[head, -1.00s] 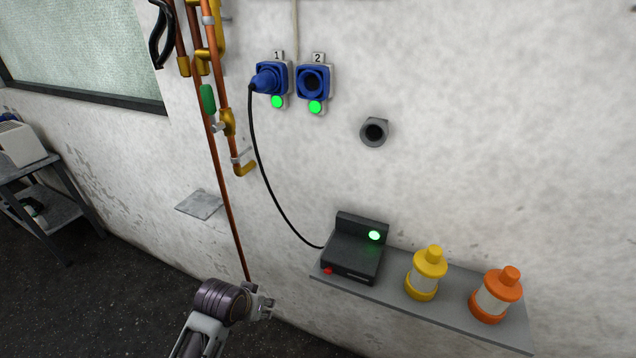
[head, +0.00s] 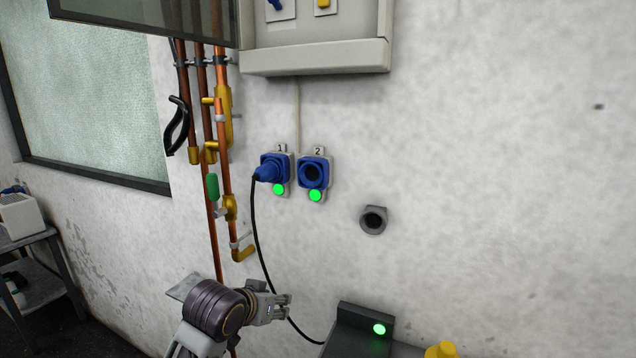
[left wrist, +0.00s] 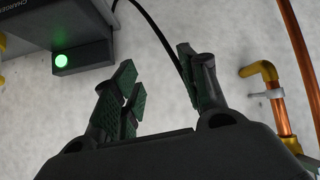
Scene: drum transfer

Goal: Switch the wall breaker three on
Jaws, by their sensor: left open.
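A grey wall cabinet (head: 316,58) shows at the top of the head view, cut off by the picture edge. Its dark door (head: 140,15) stands open to the left. Inside are a blue switch and a yellow switch (head: 323,4), only partly in view; a breaker numbered three cannot be made out. My left gripper (head: 284,307) is open and empty, in front of the wall below the sockets and well below the cabinet. Its spread fingers also show in the left wrist view (left wrist: 160,95). My right gripper is not in view.
Socket 1 (head: 275,167) holds a blue plug with a black cable; socket 2 (head: 313,174) is empty. Both have green lights. Copper pipes (head: 212,120) run left of them. A charger (head: 362,335) with a green light stands lower right. The right wall is mostly clear.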

